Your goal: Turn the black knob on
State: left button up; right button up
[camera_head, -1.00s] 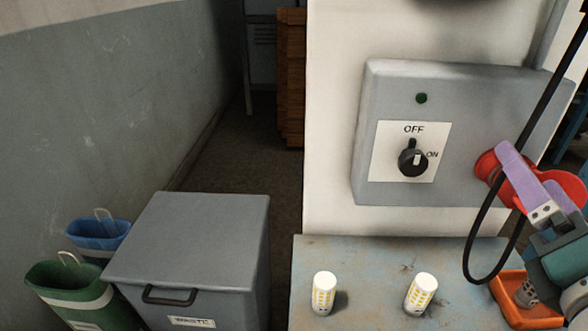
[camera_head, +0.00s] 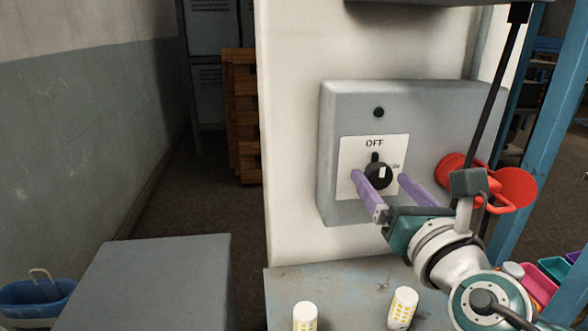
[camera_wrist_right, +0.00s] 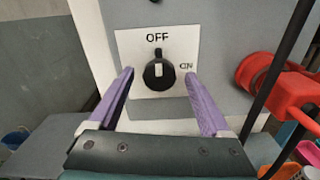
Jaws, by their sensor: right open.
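The black knob (camera_head: 379,176) is on a white plate (camera_head: 352,158) on the front of a grey control box (camera_head: 335,115). The plate reads OFF above the knob and ON to its right. The knob's white mark appears upright, toward OFF, in the right wrist view (camera_wrist_right: 159,72). My right gripper (camera_head: 380,178) is open, with one purple finger on each side of the knob. In the wrist view, gaps show between the knob and both fingers, so it is not gripped. My left gripper is out of view.
A dark round lamp (camera_head: 379,112) sits above the plate. A red plug-like fitting (camera_head: 512,188) and a black cable (camera_head: 490,95) are close on the right. White-and-yellow cylinders (camera_head: 403,307) stand on the worn bench (camera_head: 283,285) below. A grey bin (camera_head: 150,285) is at left.

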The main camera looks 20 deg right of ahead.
jog(key=shift+w, duration=0.1)
grip_shut()
dwell(0.7)
